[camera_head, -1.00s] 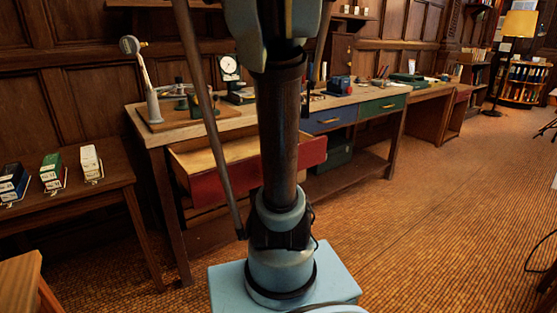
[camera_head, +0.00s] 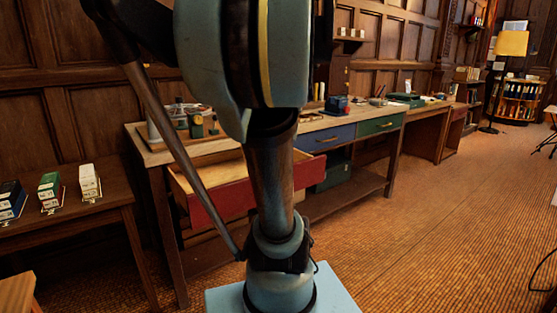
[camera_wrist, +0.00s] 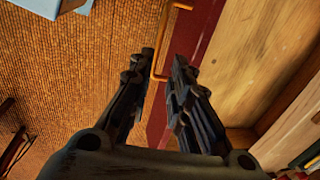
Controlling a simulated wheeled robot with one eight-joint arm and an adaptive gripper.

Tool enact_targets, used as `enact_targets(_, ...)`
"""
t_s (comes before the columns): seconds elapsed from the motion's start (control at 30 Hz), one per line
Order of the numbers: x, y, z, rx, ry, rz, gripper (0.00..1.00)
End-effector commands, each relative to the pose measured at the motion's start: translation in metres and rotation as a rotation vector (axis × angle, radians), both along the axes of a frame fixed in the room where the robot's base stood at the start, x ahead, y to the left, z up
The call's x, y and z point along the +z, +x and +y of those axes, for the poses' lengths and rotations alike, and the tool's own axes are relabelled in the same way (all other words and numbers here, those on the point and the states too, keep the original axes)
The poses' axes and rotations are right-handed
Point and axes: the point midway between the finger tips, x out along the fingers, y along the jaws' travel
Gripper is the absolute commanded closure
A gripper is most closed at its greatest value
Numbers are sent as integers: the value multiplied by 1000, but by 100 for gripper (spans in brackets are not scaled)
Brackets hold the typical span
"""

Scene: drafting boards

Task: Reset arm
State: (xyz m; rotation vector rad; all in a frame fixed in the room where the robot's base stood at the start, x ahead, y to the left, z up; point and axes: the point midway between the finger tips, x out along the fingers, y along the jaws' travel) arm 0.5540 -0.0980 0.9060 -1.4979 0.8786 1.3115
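My gripper (camera_wrist: 164,57) shows in the wrist view with its two dark fingers apart and nothing seen held between them. The red drawer front (camera_wrist: 212,28) and its brass handle (camera_wrist: 158,76) lie beyond the fingertips; I cannot tell how far off. In the head view the red drawer (camera_head: 222,197) stands pulled out of the workbench, partly hidden by my arm. My arm fills the middle of the head view, its upper link bent large across the top. The gripper does not show in that view.
The workbench (camera_head: 340,117) carries instruments and has shut blue (camera_head: 325,138) and green (camera_head: 381,125) drawers. A side table (camera_head: 60,225) at left holds small boxes. A stool corner (camera_head: 15,293) shows lower left. Open floor (camera_head: 440,235) lies to the right.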

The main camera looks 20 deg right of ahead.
Motion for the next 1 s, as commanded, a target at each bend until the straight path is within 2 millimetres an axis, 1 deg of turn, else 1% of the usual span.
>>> enact_targets(0.2,6,-1,0,0,0,0,82)
enact_targets(0.57,6,-1,0,0,0,0,82)
enact_targets(0.67,3,-4,4,26,-6,-1,82)
enact_targets(0.77,-8,-14,16,123,-28,-5,82)
enact_targets(0.87,-27,-31,36,296,-67,-13,82)
enact_targets(1.0,-62,-62,64,599,-135,-26,82)
